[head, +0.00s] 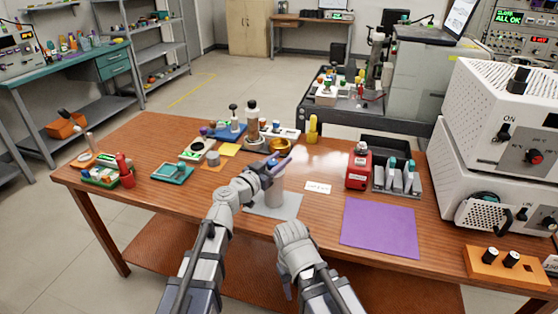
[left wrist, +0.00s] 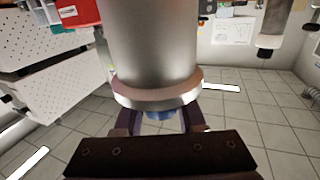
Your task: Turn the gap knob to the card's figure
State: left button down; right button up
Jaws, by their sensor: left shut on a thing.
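A pale grey metal cylinder (head: 276,190) stands upright on a grey mat (head: 272,207) in the middle of the table. My left gripper (head: 279,166) is at its top, its purple fingers shut. In the left wrist view, which is upside down, the cylinder (left wrist: 153,45) fills the middle, with a wide rim at its end. A blue part (left wrist: 160,114), which looks like the gap knob, shows beyond the rim between the fingers. Its scale is not readable. A small white card (head: 318,187) lies right of the cylinder; its writing is too small to read. My right gripper (head: 288,283) hangs low in front of the table, its fingers mostly hidden.
A purple mat (head: 379,227) lies to the right. Behind it stand a red device (head: 358,169) and a dark tray (head: 394,178). A brass bowl (head: 280,145) and bottles stand close behind my left gripper. White instruments (head: 490,190) bound the right side. The table's front left is clear.

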aim_at(269, 167)
pick_arm(q)
jog(key=shift+s+m+g+h, duration=0.1)
jog(key=shift+m+g+h, duration=0.2)
jog(key=shift+h, duration=0.1)
jog(key=c, duration=0.5)
grip_release()
jog(key=v, duration=0.7)
jog(key=shift+s+a, duration=0.25)
jog(key=shift+s, duration=0.05)
